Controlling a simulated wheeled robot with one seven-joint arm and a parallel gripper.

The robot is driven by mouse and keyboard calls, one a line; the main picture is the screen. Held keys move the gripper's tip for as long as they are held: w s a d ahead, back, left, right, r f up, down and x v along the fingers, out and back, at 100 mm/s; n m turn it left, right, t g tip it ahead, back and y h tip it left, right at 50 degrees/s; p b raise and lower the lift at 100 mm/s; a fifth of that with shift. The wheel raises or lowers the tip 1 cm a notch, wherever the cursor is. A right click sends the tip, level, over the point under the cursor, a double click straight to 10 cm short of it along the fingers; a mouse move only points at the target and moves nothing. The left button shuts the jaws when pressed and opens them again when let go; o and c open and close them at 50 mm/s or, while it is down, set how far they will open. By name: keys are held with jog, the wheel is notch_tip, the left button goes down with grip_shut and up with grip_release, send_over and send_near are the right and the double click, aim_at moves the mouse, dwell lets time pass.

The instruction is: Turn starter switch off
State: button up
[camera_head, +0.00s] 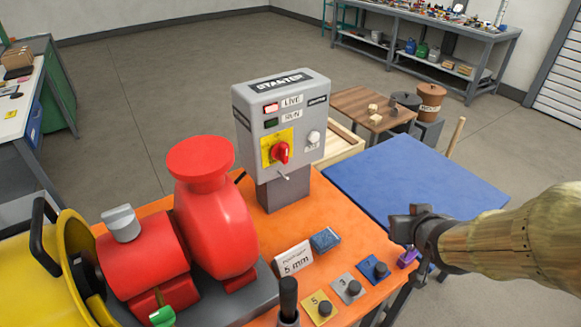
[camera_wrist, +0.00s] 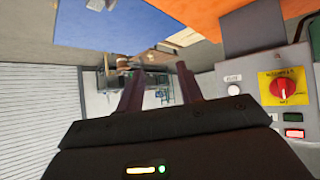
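The grey starter box (camera_head: 279,125) stands on the orange skid. Its red rotary switch (camera_head: 281,152) sits on a yellow plate on the front face. The LIVE lamp (camera_head: 271,108) looks red and lit; the RUN lamp (camera_head: 271,122) looks dark. The wrist view is upside down and shows the red switch (camera_wrist: 283,87) at its right edge, with a small white mark on the side towards the lamps. My gripper (camera_wrist: 161,80) is open and empty, its two dark fingers apart. In the head view my gripper (camera_head: 407,252) is right of the box, well clear of the switch.
A red pump (camera_head: 213,215) stands left of the box. A blue table top (camera_head: 415,175) is behind my gripper.

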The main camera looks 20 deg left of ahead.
jog(key=s+a+r+n+t+y+b, duration=0.1)
jog(key=a+r+n+y+b, duration=0.1)
jog(key=a+y, duration=0.4)
jog(key=s+a+r+n+y+b, duration=0.1)
jog(key=a+r+n+y+b, duration=0.2)
jog(key=a, duration=0.5)
jog(key=n+y+b, duration=0.1)
jog(key=n+y, duration=0.1)
jog(key=shift+s+a+r+t+y+b, duration=0.2)
jog(key=shift+s+a+t+y+b, duration=0.05)
jog(key=shift+a+t+y+b, duration=0.15)
jog(key=p, duration=0.9)
send_near(287, 150)
jog(key=p+x, duration=0.2)
jog(key=x, duration=0.6)
jog(key=shift+w+a, duration=0.1)
jog(key=shift+a, duration=0.15)
jog(key=shift+c, duration=0.3)
